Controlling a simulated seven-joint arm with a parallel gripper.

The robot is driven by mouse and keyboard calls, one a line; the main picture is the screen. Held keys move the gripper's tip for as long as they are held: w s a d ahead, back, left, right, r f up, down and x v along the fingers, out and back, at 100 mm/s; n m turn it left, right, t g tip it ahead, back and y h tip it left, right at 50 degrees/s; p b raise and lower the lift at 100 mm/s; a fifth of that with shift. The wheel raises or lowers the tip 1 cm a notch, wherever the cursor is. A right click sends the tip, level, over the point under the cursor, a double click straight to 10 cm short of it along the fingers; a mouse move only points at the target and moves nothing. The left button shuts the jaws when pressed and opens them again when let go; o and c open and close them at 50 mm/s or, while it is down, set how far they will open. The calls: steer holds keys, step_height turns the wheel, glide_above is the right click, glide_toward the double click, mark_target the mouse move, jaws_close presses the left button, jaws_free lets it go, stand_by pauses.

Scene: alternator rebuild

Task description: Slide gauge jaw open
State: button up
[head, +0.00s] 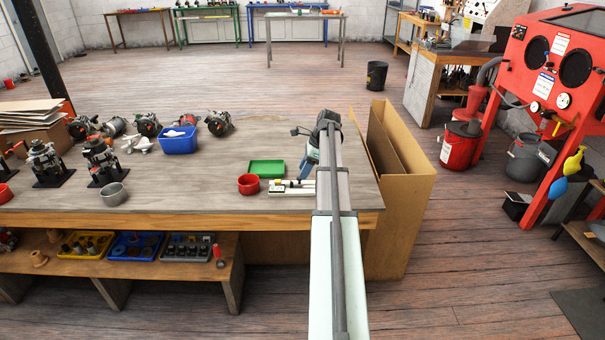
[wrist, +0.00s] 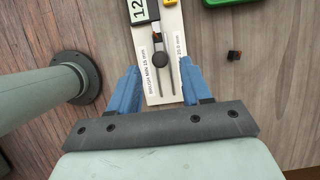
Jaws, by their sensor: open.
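The gauge is a white plate (head: 290,188) with a black display at the right front of the workbench. In the wrist view the plate (wrist: 170,27) carries a display (wrist: 142,9) showing "12", a round dark knob (wrist: 160,58) and two thin dark jaw prongs pointing towards me. The prongs stand apart, with printed labels beside them. My gripper (wrist: 158,68) has blue fingers and is open, one fingertip on each side of the plate near the knob. I cannot tell whether the fingers touch it. In the head view my arm partly hides the gripper (head: 308,172) and the gauge's right end.
A small dark piece (wrist: 235,55) lies right of the gauge. A blue bin (head: 178,140) and several alternators stand farther left. A cardboard box (head: 400,200) stands beside the bench's right end.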

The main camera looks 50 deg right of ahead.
steer(key=shift+x, duration=1.15)
jaws_close()
